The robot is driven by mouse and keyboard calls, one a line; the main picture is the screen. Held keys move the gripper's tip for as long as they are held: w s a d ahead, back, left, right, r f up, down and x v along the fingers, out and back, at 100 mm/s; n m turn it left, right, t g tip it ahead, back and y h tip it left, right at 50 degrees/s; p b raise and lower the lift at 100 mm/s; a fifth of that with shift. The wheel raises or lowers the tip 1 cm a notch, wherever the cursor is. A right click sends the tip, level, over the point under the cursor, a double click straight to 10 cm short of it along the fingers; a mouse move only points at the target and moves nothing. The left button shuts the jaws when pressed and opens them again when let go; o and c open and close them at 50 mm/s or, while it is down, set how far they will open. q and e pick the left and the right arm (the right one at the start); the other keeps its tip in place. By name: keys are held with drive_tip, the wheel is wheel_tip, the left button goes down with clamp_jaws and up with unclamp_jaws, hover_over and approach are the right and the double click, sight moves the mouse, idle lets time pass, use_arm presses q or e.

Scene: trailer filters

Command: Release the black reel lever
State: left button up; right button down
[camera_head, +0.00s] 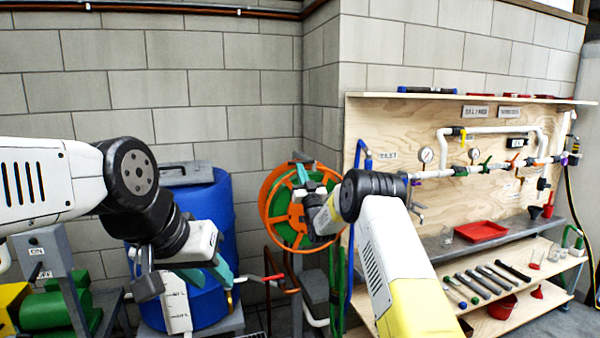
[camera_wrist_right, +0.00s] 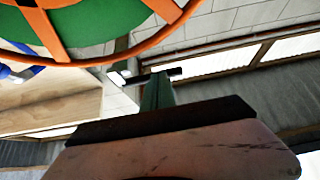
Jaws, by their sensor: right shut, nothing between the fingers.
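The hose reel (camera_head: 268,190), with an orange rim and green disc, stands against the wall in the head view. Its rim also crosses the top left of the right wrist view (camera_wrist_right: 60,62). A dark lever (camera_head: 301,158) shows at the top of the reel; a dark bar that looks like it lies just past my fingertips in the wrist view (camera_wrist_right: 174,71). My right gripper (camera_head: 312,186) is shut and empty in front of the reel, close to the lever; I cannot tell if they touch. My left gripper (camera_head: 212,283) hangs in front of the blue barrel, its teal fingers apart, holding nothing visible.
The blue barrel (camera_head: 218,195) stands left of the reel. A plywood pipe panel (camera_head: 375,125) stands at the right, with a red tray (camera_head: 481,231) on its grey bench and hand tools below. Green machinery (camera_head: 55,310) is at the lower left.

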drive_tip(key=shift+r+m+h, duration=0.3)
drive_tip(key=shift+m+h, duration=0.3)
drive_tip(key=shift+m, duration=0.2)
drive_tip(key=r+m+h, duration=0.1)
drive_tip(key=m+h, duration=0.2)
drive_tip(key=m, duration=0.2)
drive_tip(key=r+m+g+h, duration=0.1)
drive_tip(key=r+m+h, duration=0.1)
drive_tip(key=m, duration=0.3)
drive_tip(key=r+m+g+h, duration=0.1)
drive_tip(key=r+m+h, duration=0.1)
drive_tip(key=m+h, duration=0.3)
drive_tip(key=shift+w+d, duration=0.15)
drive_tip(key=shift+d, duration=0.2)
